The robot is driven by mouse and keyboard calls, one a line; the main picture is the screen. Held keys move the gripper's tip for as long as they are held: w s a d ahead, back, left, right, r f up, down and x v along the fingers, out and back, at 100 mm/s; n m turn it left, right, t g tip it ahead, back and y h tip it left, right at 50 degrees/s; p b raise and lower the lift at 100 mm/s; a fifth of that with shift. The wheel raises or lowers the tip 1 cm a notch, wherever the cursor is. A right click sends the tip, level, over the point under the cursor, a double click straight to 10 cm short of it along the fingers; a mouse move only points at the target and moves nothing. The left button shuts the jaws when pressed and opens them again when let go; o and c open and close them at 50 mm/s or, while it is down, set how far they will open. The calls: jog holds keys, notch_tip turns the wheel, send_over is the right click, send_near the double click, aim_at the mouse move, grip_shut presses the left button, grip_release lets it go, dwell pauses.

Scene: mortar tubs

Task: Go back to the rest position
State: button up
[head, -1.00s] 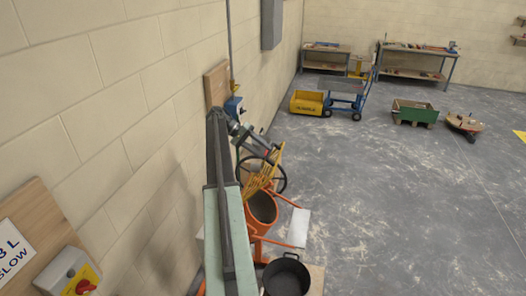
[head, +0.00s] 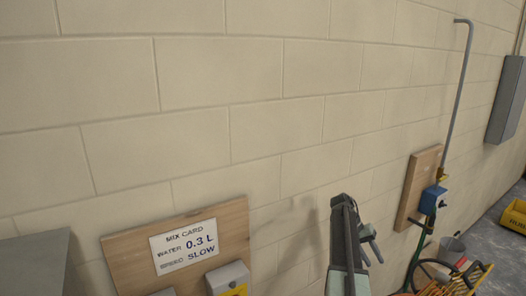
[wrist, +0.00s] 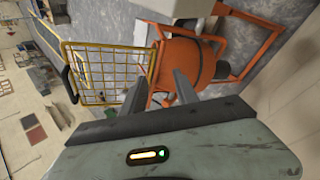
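My gripper (wrist: 160,86) shows in the wrist view with its two dark fingers spread apart and nothing between them. In the head view my gripper (head: 372,252) is raised in front of the wall, at the lower middle. Behind the fingers in the wrist view is an orange mixer (wrist: 178,62) with a yellow wire guard (wrist: 100,68) to its left. Only the top of the yellow guard (head: 474,280) shows in the head view, at the lower right corner.
A pale block wall (head: 250,110) fills most of the head view. A wooden board with a mix card (head: 184,246) is at lower left. A board with a blue socket (head: 434,198) and pipe is at right. A grey wall box (head: 506,100) hangs beyond.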

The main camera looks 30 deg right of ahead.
jog(key=w+a+f+n+t, duration=0.15)
jog(key=w+a, duration=0.25)
jog(key=a, duration=0.5)
jog(key=w+a+f+n+t, duration=0.1)
jog(key=w+a+n+t, duration=0.15)
jog(key=a, duration=0.65)
jog(key=w+a+f+n+t, duration=0.15)
jog(key=w+a, duration=0.25)
jog(key=a, duration=0.6)
jog(key=s+a+n+t+y, duration=0.15)
jog(key=a+n+y, duration=0.35)
jog(key=a, duration=2.4)
notch_tip(320, 180, down, 26)
jog(key=s+h+b, duration=0.1)
jog(key=b, duration=2.3)
jog(key=shift+s+d+b, duration=0.3)
jog(key=shift+s+b, duration=0.05)
jog(key=shift+s, duration=0.05)
jog(key=shift+r+n, duration=0.2)
jog(key=shift+n, duration=0.05)
